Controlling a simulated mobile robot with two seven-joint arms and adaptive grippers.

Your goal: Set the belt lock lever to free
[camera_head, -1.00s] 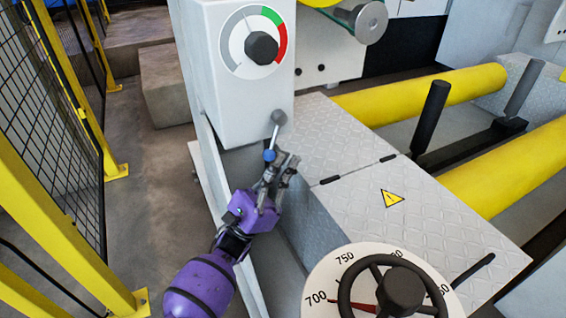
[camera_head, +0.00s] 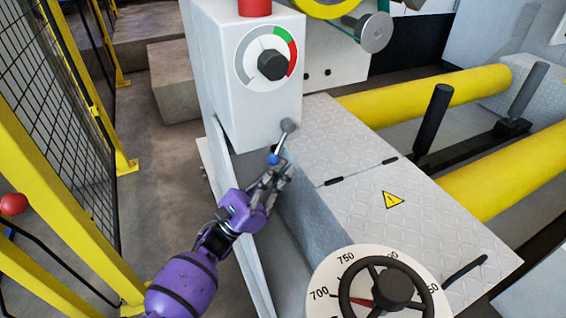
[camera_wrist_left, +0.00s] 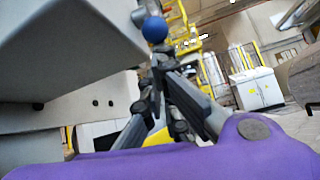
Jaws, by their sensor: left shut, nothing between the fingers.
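A short lever with a grey pivot end (camera_head: 289,125) and a blue ball knob (camera_head: 274,159) sits on the lower front of the white control box (camera_head: 258,112). Its knob points down and slightly left. I take it for the belt lock lever; no free or locked label is readable. My left gripper (camera_head: 279,172), purple with grey fingers, is shut and empty just below the knob. In the left wrist view the blue knob (camera_wrist_left: 154,29) appears just beyond the fingertips (camera_wrist_left: 160,62); I cannot tell whether they touch. My right gripper is out of view.
A dial with a black knob (camera_head: 271,65) is above the lever. The tread-plate cover (camera_head: 345,150) lies right of it, with a black handwheel (camera_head: 392,290) in front. A yellow fence post (camera_head: 60,200) and mesh stand left.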

